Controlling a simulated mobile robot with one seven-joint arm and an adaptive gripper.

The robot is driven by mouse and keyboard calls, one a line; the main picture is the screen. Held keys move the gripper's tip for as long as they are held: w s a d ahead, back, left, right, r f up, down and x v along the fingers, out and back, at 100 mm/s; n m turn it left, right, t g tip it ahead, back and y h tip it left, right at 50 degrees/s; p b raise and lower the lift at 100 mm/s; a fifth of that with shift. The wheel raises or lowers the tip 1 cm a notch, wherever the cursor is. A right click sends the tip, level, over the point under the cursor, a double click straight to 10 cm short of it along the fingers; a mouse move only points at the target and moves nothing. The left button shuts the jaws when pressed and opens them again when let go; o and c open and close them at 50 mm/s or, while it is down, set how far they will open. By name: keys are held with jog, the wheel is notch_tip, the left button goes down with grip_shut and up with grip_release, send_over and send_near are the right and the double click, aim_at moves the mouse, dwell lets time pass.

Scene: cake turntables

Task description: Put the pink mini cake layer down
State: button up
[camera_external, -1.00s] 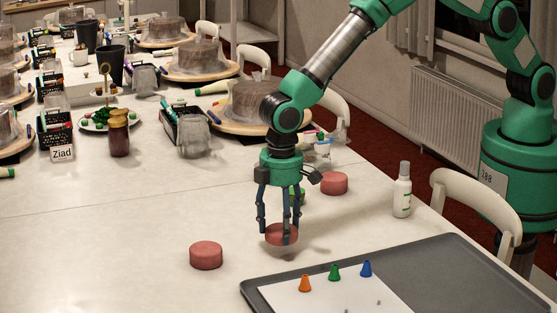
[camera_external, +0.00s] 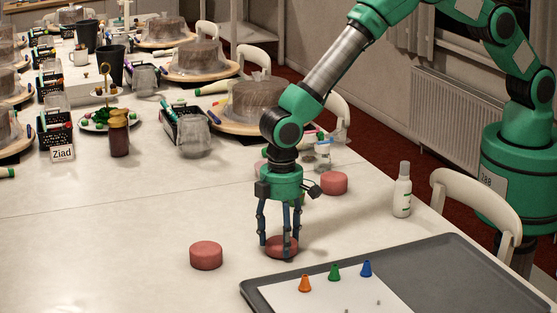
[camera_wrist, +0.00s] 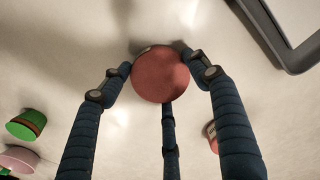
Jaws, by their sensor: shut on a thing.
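The pink mini cake layer (camera_external: 282,247) is a short round pink disc between the fingers of my gripper (camera_external: 281,243), low over the white table. My gripper is shut on it, pointing straight down. Whether the layer touches the table is hard to tell. In the wrist view the layer (camera_wrist: 160,75) fills the space between the blue fingers of my gripper (camera_wrist: 163,78). Another pink layer (camera_external: 206,255) lies on the table to the left. A further pink layer (camera_external: 334,183) lies behind and to the right.
A grey tray (camera_external: 450,262) with a white sheet and orange, green and blue cones lies at the front right. A white bottle (camera_external: 402,192) stands to the right. Dark bins and cake turntables (camera_external: 205,63) stand farther back. The front left table is clear.

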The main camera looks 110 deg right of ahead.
aim_at(282, 242)
jog(key=shift+f, duration=0.1)
jog(key=o, duration=1.1)
jog(key=shift+c, duration=0.2)
notch_tip(282, 242, up, 12)
jog(key=p, duration=0.2)
jog(key=shift+p, duration=0.35)
